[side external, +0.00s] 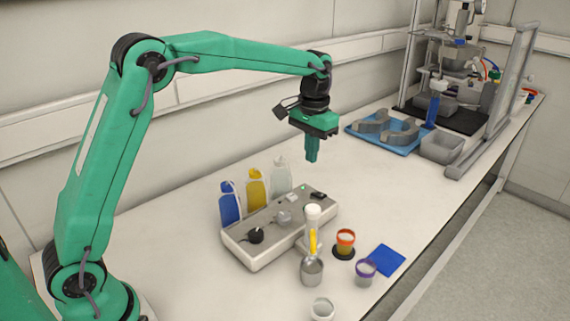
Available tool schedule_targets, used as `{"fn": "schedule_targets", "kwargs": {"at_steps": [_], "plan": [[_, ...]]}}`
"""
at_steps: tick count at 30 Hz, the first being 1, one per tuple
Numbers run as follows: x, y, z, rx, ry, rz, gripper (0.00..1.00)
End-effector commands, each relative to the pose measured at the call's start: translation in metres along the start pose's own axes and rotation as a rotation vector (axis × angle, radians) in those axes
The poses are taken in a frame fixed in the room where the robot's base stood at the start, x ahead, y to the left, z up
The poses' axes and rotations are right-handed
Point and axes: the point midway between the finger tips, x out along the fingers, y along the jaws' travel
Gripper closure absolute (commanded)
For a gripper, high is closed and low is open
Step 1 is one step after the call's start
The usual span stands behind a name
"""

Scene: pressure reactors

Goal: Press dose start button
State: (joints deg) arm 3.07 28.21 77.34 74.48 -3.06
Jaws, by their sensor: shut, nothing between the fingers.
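A low, light grey dosing unit (262,258) stands on the bench. On its top are a round black part (256,235), a small clear cup-like part, and a small dark part (318,195) with a tiny green spot near it at the far right end. I cannot tell which of these is the dose start button. My gripper (311,158) points straight down, shut and empty, in the air above the unit's far right end. It appears apart from the unit.
Blue, yellow and clear bottles (255,190) line the unit's back edge. A white-topped cylinder (313,215), a metal scoop (312,270), small jars (345,240) and a blue square (387,260) are in front. A blue tray (385,145) and reactor stand are farther right.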

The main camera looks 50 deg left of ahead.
Motion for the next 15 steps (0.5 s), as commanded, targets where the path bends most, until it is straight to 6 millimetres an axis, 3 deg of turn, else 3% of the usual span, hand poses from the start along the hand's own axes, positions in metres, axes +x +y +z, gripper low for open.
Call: {"fn": "schedule_targets", "kwargs": {"at_steps": [8,15], "plan": [[0.006,0.0,0.0,0.0,0.0,0.0,1.0],[0.029,0.0,0.001,0.0,-0.003,0.0,1.0]]}}
